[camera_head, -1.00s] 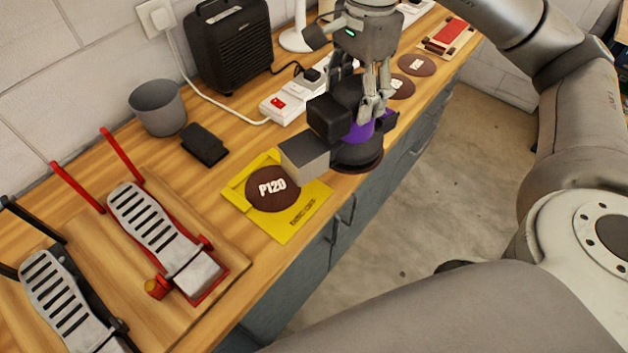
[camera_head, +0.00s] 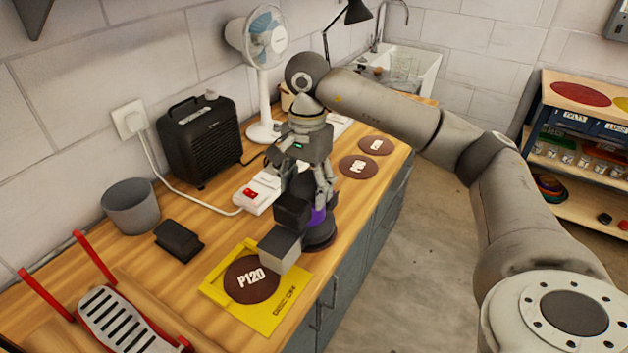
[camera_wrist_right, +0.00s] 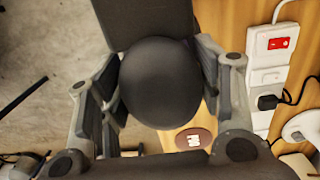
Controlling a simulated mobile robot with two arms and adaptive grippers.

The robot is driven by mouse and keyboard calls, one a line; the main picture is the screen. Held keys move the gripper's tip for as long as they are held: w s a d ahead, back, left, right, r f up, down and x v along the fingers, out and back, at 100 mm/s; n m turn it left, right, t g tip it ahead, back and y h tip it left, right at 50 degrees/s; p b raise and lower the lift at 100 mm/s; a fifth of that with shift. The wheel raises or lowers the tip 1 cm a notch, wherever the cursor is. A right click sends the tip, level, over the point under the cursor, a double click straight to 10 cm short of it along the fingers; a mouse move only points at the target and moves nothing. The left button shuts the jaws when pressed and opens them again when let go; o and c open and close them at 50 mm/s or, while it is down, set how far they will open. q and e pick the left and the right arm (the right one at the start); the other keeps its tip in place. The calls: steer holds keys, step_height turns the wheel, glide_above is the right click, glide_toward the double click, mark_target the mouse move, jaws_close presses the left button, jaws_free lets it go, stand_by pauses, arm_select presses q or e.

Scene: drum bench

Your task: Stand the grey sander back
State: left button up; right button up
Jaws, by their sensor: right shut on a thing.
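The sander (camera_head: 292,212) has a black body, a purple band (camera_head: 317,217), a grey box (camera_head: 281,247) sticking out toward the lower left, and a dark round base. My right gripper (camera_head: 308,192) is over it, fingers down and shut on its top. In the right wrist view, the sander's dark round top (camera_wrist_right: 160,85) sits between the two fingers. The base is at or just above the bench, near the front edge; I cannot tell whether it touches. The grey box reaches the edge of the yellow sheet (camera_head: 280,312) with the brown P120 disc (camera_head: 250,280). My left gripper is out of view.
A white power strip (camera_head: 257,192) is close behind the sander. Two brown discs (camera_head: 358,167) lie beyond it. A black heater (camera_head: 200,140), grey cup (camera_head: 131,207), black block (camera_head: 178,241), fan (camera_head: 262,42) and red-framed pedal (camera_head: 112,318) are on the bench (camera_head: 220,245).

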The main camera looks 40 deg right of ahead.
steer(key=shift+w+d+f+p, duration=0.2)
steer(key=shift+w+f+p, duration=0.05)
steer(key=shift+w+f, duration=0.45)
steer(key=shift+w+d+f+p, duration=0.15)
steer(key=shift+w+f+p, duration=0.05)
steer(key=shift+w+f, duration=0.45)
step_height(320, 180, down, 3)
steer(key=shift+w+d+r+p, duration=0.1)
steer(key=shift+w+r+p, duration=0.05)
steer(key=shift+p, duration=0.75)
steer(key=shift+f, duration=0.45)
steer(key=shift+f, duration=0.3)
steer(key=shift+b, duration=0.35)
steer(key=shift+f, duration=0.15)
steer(key=shift+s+f, duration=0.25)
steer(key=shift+s, duration=0.05)
